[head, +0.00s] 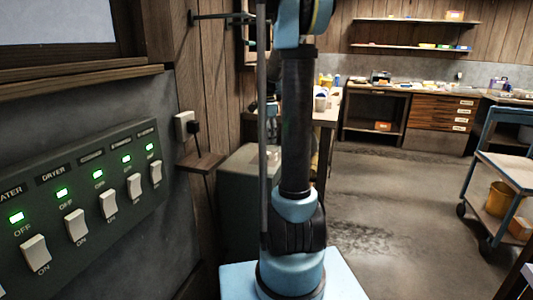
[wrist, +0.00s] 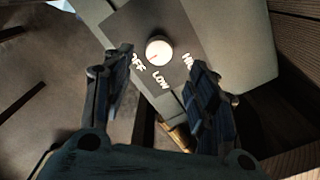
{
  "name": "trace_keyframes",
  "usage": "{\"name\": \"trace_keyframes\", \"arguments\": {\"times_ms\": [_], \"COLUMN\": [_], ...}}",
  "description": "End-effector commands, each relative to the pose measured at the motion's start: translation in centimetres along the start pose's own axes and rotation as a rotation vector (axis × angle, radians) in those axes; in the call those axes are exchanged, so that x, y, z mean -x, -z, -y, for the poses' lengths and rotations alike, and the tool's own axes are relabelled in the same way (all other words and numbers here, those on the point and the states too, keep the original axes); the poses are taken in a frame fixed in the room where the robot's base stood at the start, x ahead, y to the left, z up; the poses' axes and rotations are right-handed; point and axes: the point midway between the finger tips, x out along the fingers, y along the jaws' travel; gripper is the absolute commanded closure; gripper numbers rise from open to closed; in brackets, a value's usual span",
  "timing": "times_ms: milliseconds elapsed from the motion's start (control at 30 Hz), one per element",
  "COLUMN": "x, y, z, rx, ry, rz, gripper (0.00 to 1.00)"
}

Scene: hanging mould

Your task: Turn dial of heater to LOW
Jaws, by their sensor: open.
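The heater's dial (wrist: 159,50) is a round white knob on a dark plate, on a pale grey housing (wrist: 238,45) in the wrist view. Around it are white labels: OFF (wrist: 138,62) at lower left, LOW (wrist: 161,80) below, and a partly covered label at right. A small mark on the knob seems to face OFF, but it is faint. My gripper (wrist: 160,60) is open, with one finger on each side of the knob. I cannot tell whether either finger touches it. The right finger partly covers the right label.
A switch panel (head: 88,205) with several white rocker switches and lit green lamps is on the left wall. A grey-green cabinet (head: 245,185) stands behind my arm. A blue trolley (head: 505,165) is at right; the floor (head: 385,215) between is open.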

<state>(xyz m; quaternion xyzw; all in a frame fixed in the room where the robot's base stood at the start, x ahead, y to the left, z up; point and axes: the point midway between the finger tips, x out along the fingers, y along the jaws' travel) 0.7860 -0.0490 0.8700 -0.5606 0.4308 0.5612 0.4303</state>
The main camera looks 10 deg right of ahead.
Motion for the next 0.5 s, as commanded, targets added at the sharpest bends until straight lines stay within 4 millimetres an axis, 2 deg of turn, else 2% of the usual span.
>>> {"name": "trace_keyframes", "arguments": {"times_ms": [200,500], "x": [-3.6,-6.7], "y": [0.0,0.0], "z": [0.0,0.0], "rx": [0.000,0.000], "ry": [0.000,0.000], "rz": [0.000,0.000], "gripper": [0.47,0.47]}}
